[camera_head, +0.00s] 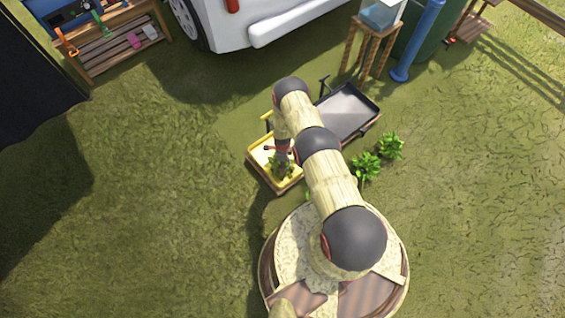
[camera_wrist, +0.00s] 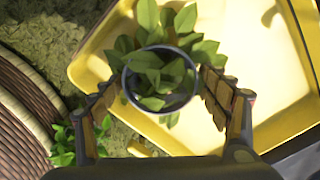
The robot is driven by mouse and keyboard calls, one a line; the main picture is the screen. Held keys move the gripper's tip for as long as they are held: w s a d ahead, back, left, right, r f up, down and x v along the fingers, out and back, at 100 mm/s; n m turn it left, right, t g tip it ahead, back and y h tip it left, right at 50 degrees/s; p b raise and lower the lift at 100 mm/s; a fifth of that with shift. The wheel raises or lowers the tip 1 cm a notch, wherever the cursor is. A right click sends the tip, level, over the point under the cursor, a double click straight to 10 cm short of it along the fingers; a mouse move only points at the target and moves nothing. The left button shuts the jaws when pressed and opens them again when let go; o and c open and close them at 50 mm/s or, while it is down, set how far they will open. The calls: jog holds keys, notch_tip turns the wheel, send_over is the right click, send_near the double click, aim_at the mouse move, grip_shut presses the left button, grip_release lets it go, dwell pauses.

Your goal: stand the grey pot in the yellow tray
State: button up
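The grey pot (camera_wrist: 126,88) shows its round rim in the wrist view, with a green leafy plant in it. In the head view its plant (camera_head: 281,165) shows over the yellow tray (camera_head: 257,150), and the pot is mostly hidden by leaves and my arm. My gripper (camera_wrist: 161,80) has one finger on each side of the pot, close against it, and looks shut on it. In the wrist view the tray (camera_wrist: 270,132) lies behind and to the right, and the pot overlaps its left part. I cannot tell whether the pot's base touches the tray floor.
A grey tray (camera_head: 348,108) stands right of the yellow one. Two green plants (camera_head: 366,167) (camera_head: 390,146) stand on the grass to the right. A white vehicle (camera_head: 262,22), a wooden bench (camera_head: 120,45) and a blue post (camera_head: 418,40) are farther back. The grass at left is clear.

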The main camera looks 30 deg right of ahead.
jog(key=shift+o, duration=0.4)
jog(key=shift+r, duration=0.1)
